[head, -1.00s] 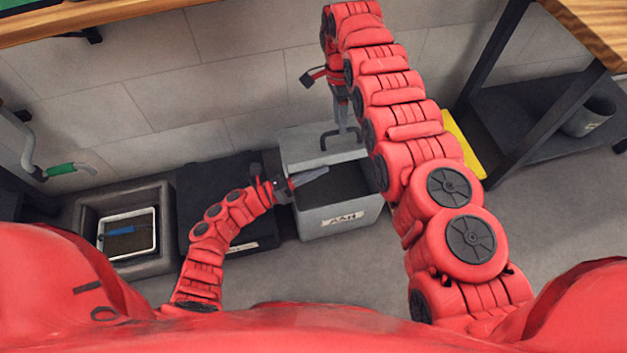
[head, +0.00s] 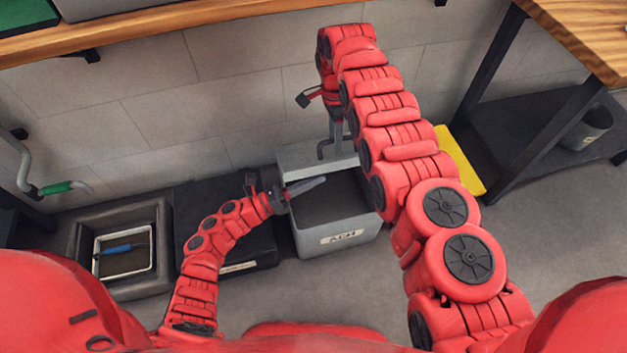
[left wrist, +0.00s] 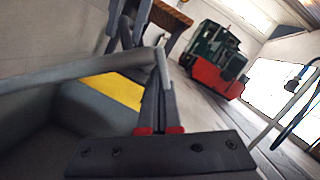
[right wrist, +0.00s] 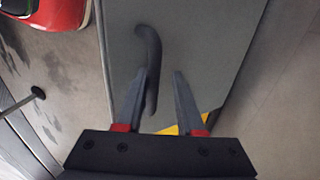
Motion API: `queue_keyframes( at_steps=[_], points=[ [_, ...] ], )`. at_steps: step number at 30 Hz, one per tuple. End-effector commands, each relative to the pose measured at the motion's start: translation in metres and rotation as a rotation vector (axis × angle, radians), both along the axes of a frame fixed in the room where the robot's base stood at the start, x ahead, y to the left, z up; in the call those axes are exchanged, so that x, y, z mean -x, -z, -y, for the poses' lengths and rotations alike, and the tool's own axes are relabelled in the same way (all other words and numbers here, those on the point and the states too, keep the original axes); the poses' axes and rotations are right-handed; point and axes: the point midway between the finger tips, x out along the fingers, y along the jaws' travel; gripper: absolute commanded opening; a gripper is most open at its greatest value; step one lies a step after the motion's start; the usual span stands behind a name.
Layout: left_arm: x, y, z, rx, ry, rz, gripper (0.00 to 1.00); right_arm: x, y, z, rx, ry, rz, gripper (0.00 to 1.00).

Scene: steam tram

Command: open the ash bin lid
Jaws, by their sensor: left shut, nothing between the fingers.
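The grey ash bin (head: 338,243) with its ASH label stands on the floor, and its dark inside shows. Its lid (head: 296,160) is raised at the bin's back, near the wall. The lid's dark handle (head: 321,150) also shows in the right wrist view (right wrist: 149,62). My right gripper (head: 338,132) is above the lid; in the right wrist view its fingers are apart, with the handle's lower end close to the left finger. I cannot tell if they touch. My left gripper (head: 318,184) is shut and empty, its fingertips over the bin's opening near the left side.
A black box (head: 240,252) stands left of the bin, then a dark basin with a white tray (head: 97,264). A yellow object (head: 462,165) lies to the right, before a dark-legged bench (head: 510,125). The wall is close behind; floor (head: 560,215) is clear at right.

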Motion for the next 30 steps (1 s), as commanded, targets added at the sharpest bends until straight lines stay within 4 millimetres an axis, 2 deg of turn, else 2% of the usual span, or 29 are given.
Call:
queue_keyframes(
  at_steps=[21, 26, 29, 30],
  points=[
    [0.0, -0.002, 0.0, 0.0, 0.001, 0.001, 0.0, 0.002, -0.003, 0.001, -0.003, 0.011, -0.009, 0.47],
    [0.0, -0.002, 0.0, 0.0, 0.001, 0.001, 0.0, 0.013, -0.002, -0.015, -0.1, 0.113, -0.066, 0.47],
    [0.0, -0.002, 0.0, 0.001, 0.0, 0.002, 0.0, 0.022, -0.007, -0.035, -0.209, 0.232, -0.13, 0.47],
    [0.0, -0.002, 0.0, 0.001, 0.0, 0.002, 0.0, 0.019, -0.007, -0.036, -0.268, 0.296, -0.147, 0.47]
  ],
)
